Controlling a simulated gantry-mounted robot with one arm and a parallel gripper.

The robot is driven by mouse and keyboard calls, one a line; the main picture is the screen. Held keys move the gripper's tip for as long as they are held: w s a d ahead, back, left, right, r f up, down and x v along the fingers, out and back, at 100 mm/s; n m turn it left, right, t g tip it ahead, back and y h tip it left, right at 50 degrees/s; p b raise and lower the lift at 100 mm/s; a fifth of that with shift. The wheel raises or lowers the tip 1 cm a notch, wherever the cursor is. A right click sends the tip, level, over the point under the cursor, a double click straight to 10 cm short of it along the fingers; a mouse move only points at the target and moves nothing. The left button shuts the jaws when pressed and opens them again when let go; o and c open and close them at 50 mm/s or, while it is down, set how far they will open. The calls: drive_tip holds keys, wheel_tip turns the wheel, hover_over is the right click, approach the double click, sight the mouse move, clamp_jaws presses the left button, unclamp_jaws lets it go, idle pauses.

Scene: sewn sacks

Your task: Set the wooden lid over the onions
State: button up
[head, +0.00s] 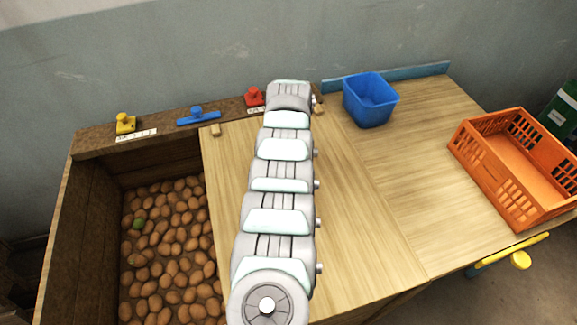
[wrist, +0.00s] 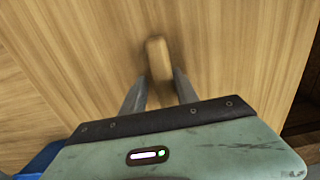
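Many brown onions (head: 170,240) lie in the dark wooden bin at the left in the head view, uncovered where I see them. The wooden lid (head: 225,165) is a pale board just right of the onions, lying flat; part of it is hidden under my arm. In the wrist view the lid (wrist: 90,50) fills much of the picture, with a wooden handle (wrist: 158,55) standing on it. My gripper (wrist: 161,75) has a finger on each side of the handle's near end. I cannot tell whether the fingers press on it. The head view hides the gripper behind my arm.
A blue tub (head: 370,100) and an orange crate (head: 515,165) stand on the pale worktop (head: 400,190) at the right. Yellow (head: 125,123), blue (head: 198,116) and red (head: 254,96) fittings sit along the bin's back ledge. A grey wall (head: 180,50) is behind.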

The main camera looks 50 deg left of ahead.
drive_tip(key=shift+o, duration=0.8)
drive_tip(key=shift+r, duration=0.1)
wheel_tip(320, 180, up, 11)
drive_tip(key=p, duration=0.1)
